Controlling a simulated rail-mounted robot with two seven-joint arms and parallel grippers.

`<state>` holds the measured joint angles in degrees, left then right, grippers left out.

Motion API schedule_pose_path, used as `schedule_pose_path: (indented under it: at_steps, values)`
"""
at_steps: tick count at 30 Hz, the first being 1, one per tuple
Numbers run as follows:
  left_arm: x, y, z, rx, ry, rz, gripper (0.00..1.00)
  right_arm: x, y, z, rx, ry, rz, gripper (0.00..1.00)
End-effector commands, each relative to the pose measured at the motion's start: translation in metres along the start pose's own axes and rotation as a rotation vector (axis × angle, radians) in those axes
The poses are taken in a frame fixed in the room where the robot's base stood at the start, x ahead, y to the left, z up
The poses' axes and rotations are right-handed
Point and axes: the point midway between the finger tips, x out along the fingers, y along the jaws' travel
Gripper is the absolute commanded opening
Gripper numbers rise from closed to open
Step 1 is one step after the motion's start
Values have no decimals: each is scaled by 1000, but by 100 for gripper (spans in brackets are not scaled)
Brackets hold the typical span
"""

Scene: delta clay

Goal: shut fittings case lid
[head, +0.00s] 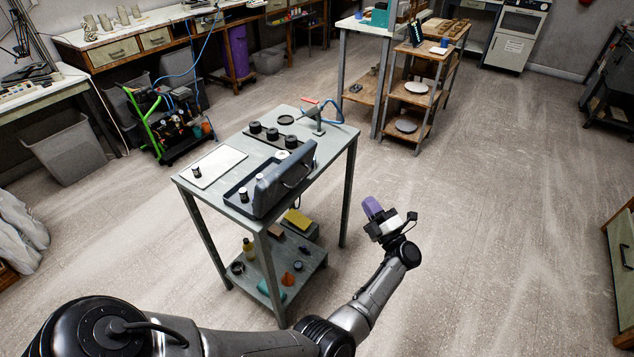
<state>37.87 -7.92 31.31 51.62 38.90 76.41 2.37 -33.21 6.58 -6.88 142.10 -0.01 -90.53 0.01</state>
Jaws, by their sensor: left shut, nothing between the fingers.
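The fittings case (236,205) sits on the near side of a grey metal table. Its dark blue-grey lid (284,180) stands raised, roughly upright, on the right side of the case, with a handle on its outer face. The case is open, and small dark and white fittings show in or beside it; the lid hides part of the inside. My left gripper (371,206), with purple fingers, is shut and empty. It is off the right side of the table, apart from the lid. My right gripper is not in view.
The table (325,137) also holds a white board (213,166), several black round pieces (272,134) and a blue-hosed tool (318,118). Its lower shelf (300,270) carries bottles and boxes. A wooden shelf cart (412,95) stands behind. The floor to the right is clear.

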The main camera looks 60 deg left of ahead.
Motion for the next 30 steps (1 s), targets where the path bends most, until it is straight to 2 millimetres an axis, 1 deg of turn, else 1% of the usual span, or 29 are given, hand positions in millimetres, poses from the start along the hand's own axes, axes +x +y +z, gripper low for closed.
schedule_pose_path:
  at_steps: [1,3,6,11,14,17,20,30]
  values:
    - [0,0,-13,-4,81,-4,0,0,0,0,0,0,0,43]
    - [-2,-1,-30,-7,183,-7,0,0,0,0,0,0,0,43]
    - [-6,-1,-47,-10,292,-6,0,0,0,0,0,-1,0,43]
    - [-11,0,-62,-12,389,0,0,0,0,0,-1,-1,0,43]
    - [-7,0,-67,-13,409,1,0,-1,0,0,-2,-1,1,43]
    - [3,1,-72,-17,413,3,0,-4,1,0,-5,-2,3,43]
    - [19,1,-79,-17,413,3,0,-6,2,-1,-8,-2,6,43]
    - [76,0,-103,-17,411,4,0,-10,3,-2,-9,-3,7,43]
